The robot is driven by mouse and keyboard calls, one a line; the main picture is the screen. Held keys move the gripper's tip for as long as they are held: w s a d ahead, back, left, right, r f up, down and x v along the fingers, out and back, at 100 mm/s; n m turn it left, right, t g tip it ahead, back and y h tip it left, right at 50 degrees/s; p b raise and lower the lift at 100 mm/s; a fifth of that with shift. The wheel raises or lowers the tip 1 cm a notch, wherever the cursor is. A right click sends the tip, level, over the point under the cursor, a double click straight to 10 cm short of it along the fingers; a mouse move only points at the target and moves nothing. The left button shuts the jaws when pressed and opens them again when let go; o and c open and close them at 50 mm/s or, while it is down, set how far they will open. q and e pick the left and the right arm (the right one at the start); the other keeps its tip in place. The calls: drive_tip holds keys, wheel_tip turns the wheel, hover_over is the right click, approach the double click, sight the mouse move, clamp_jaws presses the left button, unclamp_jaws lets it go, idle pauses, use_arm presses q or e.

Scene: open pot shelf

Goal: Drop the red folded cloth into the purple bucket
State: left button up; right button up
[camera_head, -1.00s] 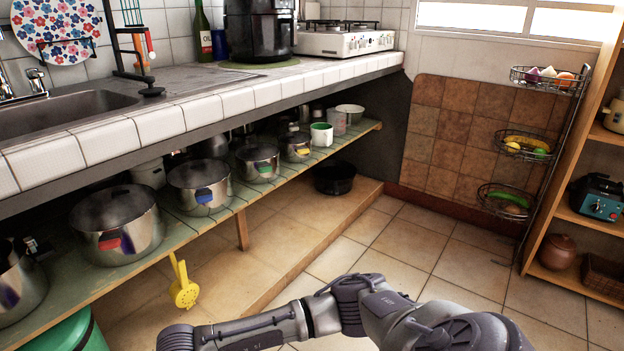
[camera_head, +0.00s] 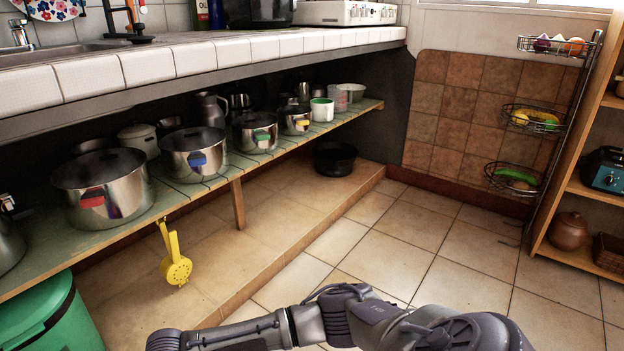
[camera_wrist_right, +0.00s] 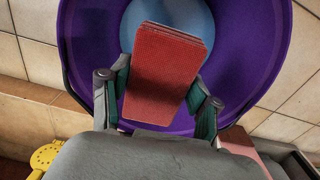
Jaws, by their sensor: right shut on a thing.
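The red folded cloth (camera_wrist_right: 165,75) shows in the right wrist view as a flat red block. My right gripper (camera_wrist_right: 162,100) is shut on it, with one finger on each side. The purple bucket (camera_wrist_right: 92,35) is behind the cloth in that view, and its light blue inside bottom (camera_wrist_right: 200,22) shows past the cloth. The cloth appears over the bucket's opening; how high it is above the rim I cannot tell. The head view shows neither cloth nor bucket, only my right arm along the bottom edge. My left gripper is in neither view.
A shelf (camera_head: 150,225) with several steel pots runs under the tiled counter (camera_head: 180,60). A wire basket rack (camera_head: 525,118) and wooden shelves (camera_head: 575,258) stand at the right. Open floor (camera_head: 400,240) lies between.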

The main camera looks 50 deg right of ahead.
drive_tip(key=shift+f, duration=0.6)
drive_tip(key=o, duration=1.2)
drive_tip(key=shift+r, duration=0.1)
wheel_tip(320, 180, up, 11)
drive_tip(key=shift+r, duration=0.4)
